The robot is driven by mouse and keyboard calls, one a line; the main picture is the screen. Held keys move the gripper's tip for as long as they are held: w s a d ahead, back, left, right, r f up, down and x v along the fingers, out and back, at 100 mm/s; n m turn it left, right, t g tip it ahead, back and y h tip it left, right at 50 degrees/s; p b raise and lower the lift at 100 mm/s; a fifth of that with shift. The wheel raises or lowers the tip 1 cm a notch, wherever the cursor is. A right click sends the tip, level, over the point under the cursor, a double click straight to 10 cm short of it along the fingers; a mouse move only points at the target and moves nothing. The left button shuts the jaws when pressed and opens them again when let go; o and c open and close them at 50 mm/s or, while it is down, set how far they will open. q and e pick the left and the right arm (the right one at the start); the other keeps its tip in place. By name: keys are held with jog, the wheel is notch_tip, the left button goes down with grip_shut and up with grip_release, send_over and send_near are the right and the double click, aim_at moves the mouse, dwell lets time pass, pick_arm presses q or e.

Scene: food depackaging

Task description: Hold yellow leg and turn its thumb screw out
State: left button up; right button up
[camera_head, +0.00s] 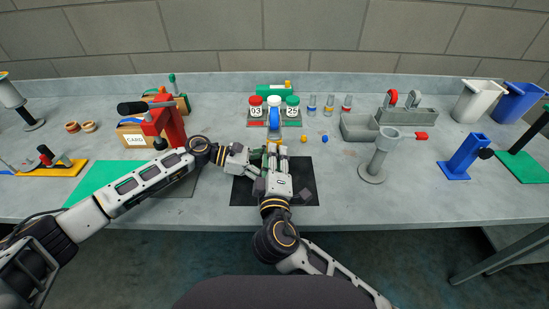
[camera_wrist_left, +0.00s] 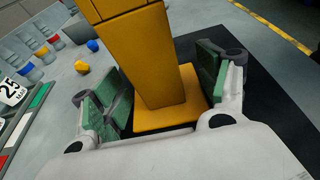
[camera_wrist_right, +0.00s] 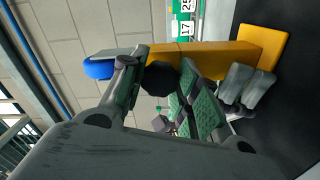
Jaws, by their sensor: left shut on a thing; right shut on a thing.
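The yellow leg (camera_wrist_left: 150,60) stands upright on its square foot on the black mat (camera_head: 245,192). In the left wrist view it rises between the two green-padded fingers of my left gripper (camera_wrist_left: 158,95), which is shut on it low down. In the right wrist view the leg (camera_wrist_right: 210,58) lies sideways in the picture. The dark thumb screw (camera_wrist_right: 158,78) shows at its side, between the fingers of my right gripper (camera_wrist_right: 160,90), which is shut on it. In the head view my right gripper (camera_head: 275,160) and arm hide most of the leg.
Behind the leg are red and green numbered counters (camera_head: 256,107). A small yellow ball (camera_head: 304,139) and blue ball (camera_head: 324,139) lie to the right. A grey stand (camera_head: 373,170) and grey tray (camera_head: 358,128) are further right. A red press (camera_head: 168,125) stands left.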

jog(key=n, duration=2.4)
dwell(0.4)
dwell(0.5)
jog(key=o, duration=1.1)
